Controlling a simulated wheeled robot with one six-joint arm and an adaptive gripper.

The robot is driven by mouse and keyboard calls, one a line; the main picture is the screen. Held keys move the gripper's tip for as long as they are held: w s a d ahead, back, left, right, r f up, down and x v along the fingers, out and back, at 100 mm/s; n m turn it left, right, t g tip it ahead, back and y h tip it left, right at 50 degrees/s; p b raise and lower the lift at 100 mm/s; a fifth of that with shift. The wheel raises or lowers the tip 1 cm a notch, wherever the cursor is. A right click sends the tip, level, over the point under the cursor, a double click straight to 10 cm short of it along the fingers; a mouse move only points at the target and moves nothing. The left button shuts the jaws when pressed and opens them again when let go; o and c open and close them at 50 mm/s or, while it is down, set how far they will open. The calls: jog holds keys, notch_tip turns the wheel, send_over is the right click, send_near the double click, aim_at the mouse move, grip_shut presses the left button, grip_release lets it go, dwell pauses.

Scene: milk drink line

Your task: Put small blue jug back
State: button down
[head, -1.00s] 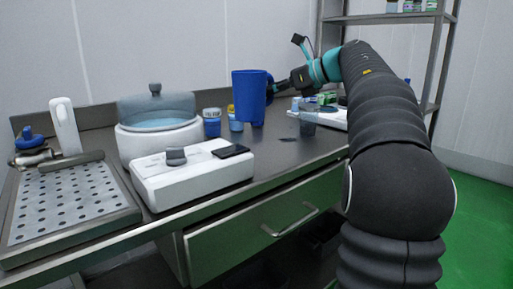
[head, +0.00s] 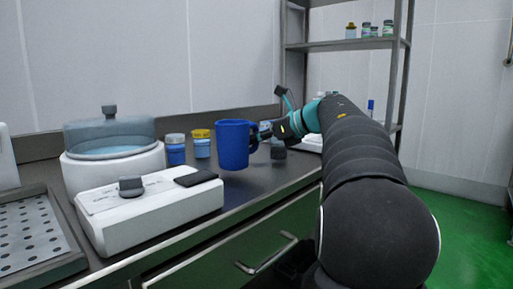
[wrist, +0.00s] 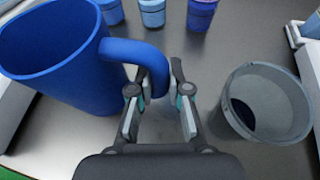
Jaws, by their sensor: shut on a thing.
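The small blue jug (head: 234,146) is upright in the head view, held above the counter's front part. My gripper (head: 268,132) is to the right of it, at its handle. In the wrist view the jug (wrist: 62,52) fills the upper left, with its open rim facing up. Its handle reaches between the fingers of my gripper (wrist: 160,92), which is shut on the handle. The jug's inside looks empty as far as it shows.
A grey cup (wrist: 268,102) stands right of my gripper in the wrist view. Blue jars (head: 175,150) stand behind the jug. A white device (head: 150,208) and a lidded white bath (head: 112,160) are left of it. A metal shelf (head: 345,45) stands behind right.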

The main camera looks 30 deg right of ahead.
jog(key=shift+f, duration=0.75)
jog(key=shift+f, duration=0.1)
jog(key=c, duration=1.1)
grip_release()
jog(key=shift+s+d, duration=0.1)
jog(key=shift+s, duration=0.05)
jog(key=v, duration=1.1)
jog(key=shift+s+d+r, duration=0.15)
jog(key=shift+s+r, duration=0.1)
jog(key=shift+r, duration=0.05)
